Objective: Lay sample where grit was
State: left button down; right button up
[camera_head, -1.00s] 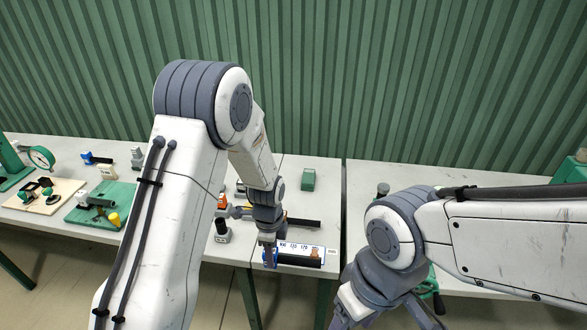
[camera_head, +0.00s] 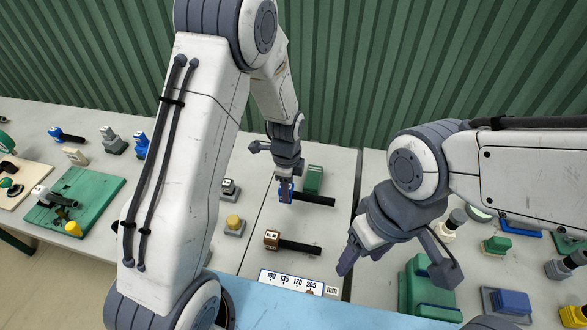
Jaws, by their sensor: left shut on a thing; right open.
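My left gripper (camera_head: 286,183) is shut on the blue end of a black bar (camera_head: 315,200), in the middle of the head view. The bar points right, just in front of a green block (camera_head: 314,178). I cannot tell whether it touches the table. A second black bar (camera_head: 299,247) with a brown labelled end block (camera_head: 271,239) lies nearer, between the held bar and a white scale card (camera_head: 288,281) marked in mm. My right gripper (camera_head: 402,268) is open and empty, right of the scale card. No piece is readably labelled sample or grit.
Small stands, one with a yellow top (camera_head: 234,223), are left of the bars. A green tray (camera_head: 98,188) lies further left. A green fixture (camera_head: 424,290) and a blue-topped block (camera_head: 508,301) stand at the right. A gap between tables runs beside the bars.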

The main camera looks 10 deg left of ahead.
pick_arm(q)
jog(key=shift+w, duration=0.45)
pick_arm(e)
jog(key=shift+w, duration=0.4)
pick_arm(q)
jog(key=shift+a+r, duration=0.15)
jog(key=shift+a, duration=0.05)
pick_arm(e)
jog(key=shift+r, duration=0.15)
pick_arm(q)
notch_tip(320, 180, down, 5)
jog(key=b, duration=0.3)
jog(key=shift+b, duration=0.3)
jog(key=shift+f+b, duration=0.4)
jog(key=shift+f, duration=0.35)
pick_arm(e)
notch_tip(320, 180, down, 5)
jog(key=shift+r, duration=0.2)
jog(key=shift+r, duration=0.15)
pick_arm(q)
jog(key=shift+f+b, duration=0.3)
jog(key=shift+f, duration=0.3)
pick_arm(e)
jog(key=shift+f, duration=0.45)
